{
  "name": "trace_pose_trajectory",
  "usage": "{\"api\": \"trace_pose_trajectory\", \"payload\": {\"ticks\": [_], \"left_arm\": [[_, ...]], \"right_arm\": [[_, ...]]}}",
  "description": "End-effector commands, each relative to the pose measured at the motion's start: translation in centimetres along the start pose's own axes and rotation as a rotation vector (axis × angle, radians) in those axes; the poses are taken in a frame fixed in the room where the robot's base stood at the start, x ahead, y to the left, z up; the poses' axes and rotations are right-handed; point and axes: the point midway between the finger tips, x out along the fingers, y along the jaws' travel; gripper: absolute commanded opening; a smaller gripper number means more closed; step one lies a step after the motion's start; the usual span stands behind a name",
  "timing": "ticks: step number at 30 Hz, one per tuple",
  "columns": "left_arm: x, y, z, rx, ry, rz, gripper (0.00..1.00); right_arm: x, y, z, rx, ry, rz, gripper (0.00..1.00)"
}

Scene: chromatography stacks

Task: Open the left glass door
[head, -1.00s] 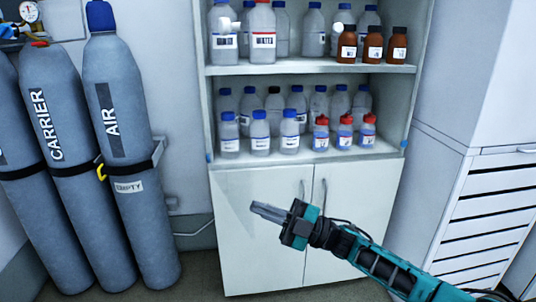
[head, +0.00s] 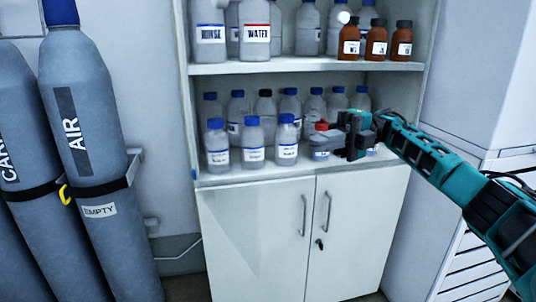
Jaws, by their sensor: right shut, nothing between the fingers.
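A white cabinet (head: 183,120) has upper shelves with bottles. No glass pane or edge of the left glass door can be made out clearly in front of them. A small white round knob-like part (head: 344,17) shows at the top, right of the middle. My right gripper (head: 322,140) is shut and empty, with its fingers pointing left. My left gripper is not in view.
Brown bottles (head: 376,40) stand on the upper shelf, blue-capped bottles (head: 254,140) on the lower. Two white lower doors (head: 255,250) with upright handles are closed. Grey gas cylinders (head: 85,160) stand at the left, a drawer unit (head: 470,235) at the right.

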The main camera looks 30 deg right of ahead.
Motion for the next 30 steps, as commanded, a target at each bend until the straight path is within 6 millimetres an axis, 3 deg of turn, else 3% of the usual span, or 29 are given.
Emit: {"api": "trace_pose_trajectory", "payload": {"ticks": [18, 30], "left_arm": [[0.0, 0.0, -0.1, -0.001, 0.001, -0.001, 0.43], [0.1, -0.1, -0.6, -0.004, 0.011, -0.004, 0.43]], "right_arm": [[10.6, 0.0, -0.1, 0.0, 0.003, 0.001, 0.0], [11.8, 0.0, 0.0, 0.001, 0.0, 0.001, 0.0]]}}
